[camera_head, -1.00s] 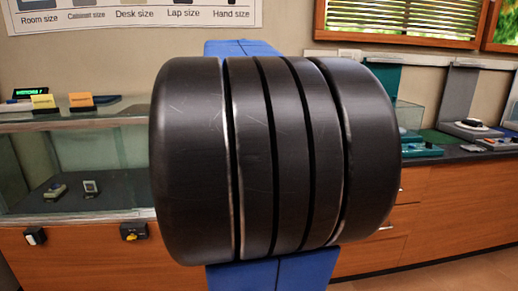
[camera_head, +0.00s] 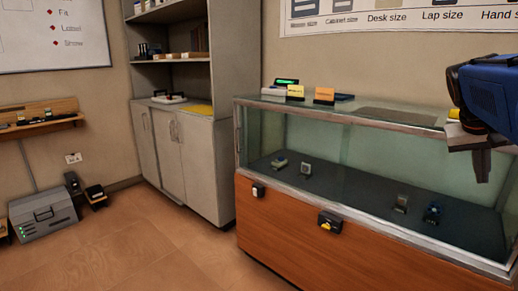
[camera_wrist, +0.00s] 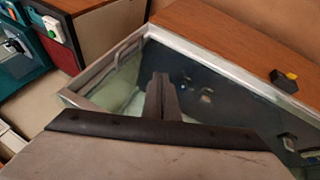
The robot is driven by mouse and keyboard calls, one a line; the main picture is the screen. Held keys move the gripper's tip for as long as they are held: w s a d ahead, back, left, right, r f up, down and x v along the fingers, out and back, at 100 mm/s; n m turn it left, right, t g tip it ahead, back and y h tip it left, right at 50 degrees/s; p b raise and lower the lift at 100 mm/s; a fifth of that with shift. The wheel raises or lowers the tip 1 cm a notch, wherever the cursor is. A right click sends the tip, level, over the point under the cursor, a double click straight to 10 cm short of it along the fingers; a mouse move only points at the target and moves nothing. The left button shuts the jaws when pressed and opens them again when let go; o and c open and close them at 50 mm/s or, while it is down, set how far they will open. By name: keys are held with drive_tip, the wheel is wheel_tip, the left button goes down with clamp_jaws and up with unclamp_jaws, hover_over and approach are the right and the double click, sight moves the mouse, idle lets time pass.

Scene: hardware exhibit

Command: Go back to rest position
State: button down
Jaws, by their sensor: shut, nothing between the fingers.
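My gripper (camera_head: 482,165) is at the right edge of the head view, beside my blue wrist and pointing down. It appears over or in front of the right part of the glass display case (camera_head: 390,126); the exact gap is unclear. In the wrist view, the gripper's fingers (camera_wrist: 160,88) are together with nothing between them, and the case's dark interior lies beyond them. Most of my arm is outside the head view.
The glass case has a wooden base (camera_head: 300,232) with small devices inside. Left of it stands a grey cabinet (camera_head: 185,160) with shelves. A grey box (camera_head: 43,218) sits on the floor at far left, under a wooden wall shelf (camera_head: 40,117). The tiled floor between is clear.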

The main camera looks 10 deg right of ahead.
drive_tip(key=w+a+f+n+t+y, duration=0.15)
drive_tip(key=a+f, duration=0.35)
drive_tip(key=a, duration=0.5)
drive_tip(key=a+f+n+t+y, duration=0.1)
drive_tip(key=a+f+n+t, duration=0.15)
drive_tip(key=a+f, duration=0.55)
drive_tip(key=s+a+f+n+y, duration=0.2)
drive_tip(key=s+a+f, duration=0.1)
drive_tip(key=a, duration=0.5)
drive_tip(key=s+a+f+n+y, duration=0.2)
drive_tip(key=s+a+f, duration=0.1)
drive_tip(key=a+f, duration=0.3)
drive_tip(key=shift+a+f, duration=0.2)
drive_tip(key=shift+a, duration=0.9)
